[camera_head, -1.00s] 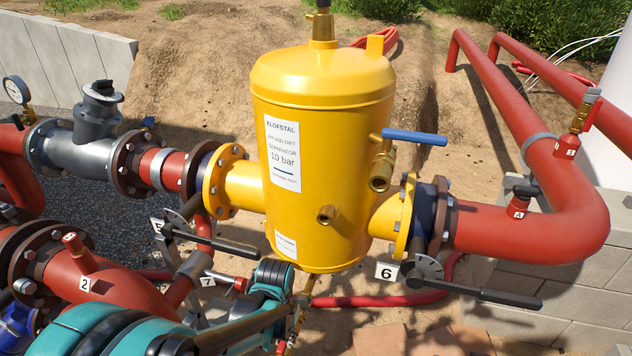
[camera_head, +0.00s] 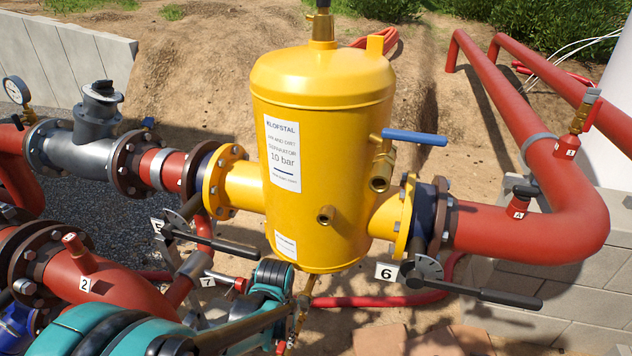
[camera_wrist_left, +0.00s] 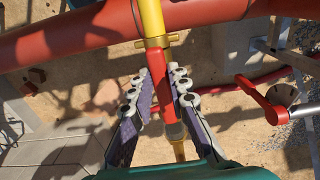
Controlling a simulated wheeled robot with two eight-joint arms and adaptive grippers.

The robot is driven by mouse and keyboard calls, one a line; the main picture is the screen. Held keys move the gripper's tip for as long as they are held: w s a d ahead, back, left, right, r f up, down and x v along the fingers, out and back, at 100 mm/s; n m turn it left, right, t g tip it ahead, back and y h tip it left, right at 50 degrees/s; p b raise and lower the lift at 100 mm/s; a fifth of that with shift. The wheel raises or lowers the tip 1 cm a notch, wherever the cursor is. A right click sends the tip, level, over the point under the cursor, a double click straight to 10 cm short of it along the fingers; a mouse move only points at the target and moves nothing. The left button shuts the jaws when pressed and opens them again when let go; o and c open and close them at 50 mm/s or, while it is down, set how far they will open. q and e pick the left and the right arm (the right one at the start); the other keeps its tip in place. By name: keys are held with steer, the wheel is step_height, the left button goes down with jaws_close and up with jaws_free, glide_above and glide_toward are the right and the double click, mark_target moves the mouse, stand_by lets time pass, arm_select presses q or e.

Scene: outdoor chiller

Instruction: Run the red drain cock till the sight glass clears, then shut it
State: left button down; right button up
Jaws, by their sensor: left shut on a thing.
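The yellow separator (camera_head: 330,105) stands in the middle of the head view, with brass fittings (camera_head: 303,305) under its bottom. In the left wrist view a yellow stub (camera_wrist_left: 151,18) leads to a brass valve body (camera_wrist_left: 156,41). The red drain cock handle (camera_wrist_left: 166,108) runs down from there, roughly in line with the stub. My left gripper (camera_wrist_left: 160,75) is shut on this handle, one finger on each side. In the head view my left gripper (camera_head: 272,276) is low, beside the fittings, and partly hides them. I cannot make out the sight glass. My right gripper is out of view.
A black lever by tag 6 (camera_head: 480,294) and another by tag 5 (camera_head: 215,241) reach out on both sides of the separator. A blue-handled valve (camera_head: 414,137) sticks out at its right.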

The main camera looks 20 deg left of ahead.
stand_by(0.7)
arm_select(q)
steer(key=w+d+n+b, duration=0.1)
steer(key=w+d+n, duration=0.5)
steer(key=n, duration=1.2)
steer(key=shift+w+d+b, duration=0.3)
steer(key=shift+b, duration=0.1)
steer(key=c, duration=0.9)
jaws_free()
step_height(320, 180, up, 7)
steer(key=p, duration=0.5)
steer(key=shift+p, duration=0.3)
